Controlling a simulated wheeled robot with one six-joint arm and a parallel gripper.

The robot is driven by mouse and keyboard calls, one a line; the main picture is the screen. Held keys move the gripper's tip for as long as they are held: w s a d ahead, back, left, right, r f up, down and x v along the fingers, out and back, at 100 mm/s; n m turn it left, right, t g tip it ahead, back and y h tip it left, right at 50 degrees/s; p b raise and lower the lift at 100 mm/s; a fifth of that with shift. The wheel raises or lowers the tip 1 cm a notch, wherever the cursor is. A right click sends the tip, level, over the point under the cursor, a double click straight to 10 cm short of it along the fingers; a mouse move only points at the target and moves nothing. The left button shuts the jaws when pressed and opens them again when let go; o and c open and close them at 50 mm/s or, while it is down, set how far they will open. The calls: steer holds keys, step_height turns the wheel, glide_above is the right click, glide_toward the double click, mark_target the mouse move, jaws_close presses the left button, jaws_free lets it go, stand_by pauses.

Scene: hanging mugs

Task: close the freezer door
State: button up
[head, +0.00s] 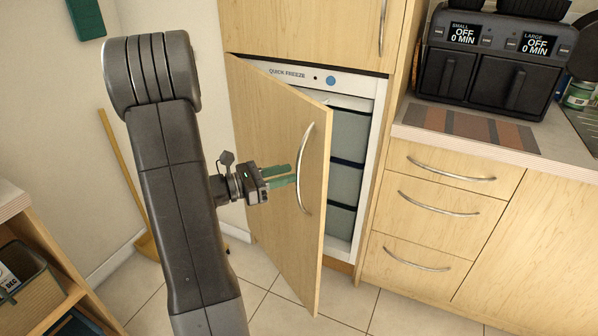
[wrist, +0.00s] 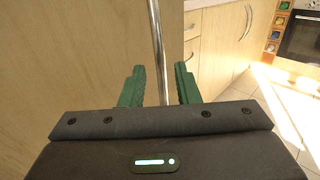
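The freezer door (head: 275,165) is a light wood panel, hinged at its left, and stands partly open in the head view. Its curved silver handle (head: 303,168) is near the door's right edge. Behind it the freezer (head: 348,155) shows grey drawers and a "QUICK FREEZE" panel. My gripper (head: 290,175) has green fingers and is at the handle, in front of the door. In the wrist view the handle (wrist: 158,45) runs upright between the two fingers (wrist: 160,85), which are apart, with gaps at both sides. The gripper is open around the handle.
Drawers (head: 435,210) and a counter with a dark two-basket appliance (head: 495,60) stand right of the freezer. A broom (head: 130,180) leans by the left wall. A shelf with a basket (head: 30,280) is at lower left. Tiled floor (head: 290,310) is clear before the door.

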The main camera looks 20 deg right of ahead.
steer(key=shift+d, duration=2.1)
jaws_close()
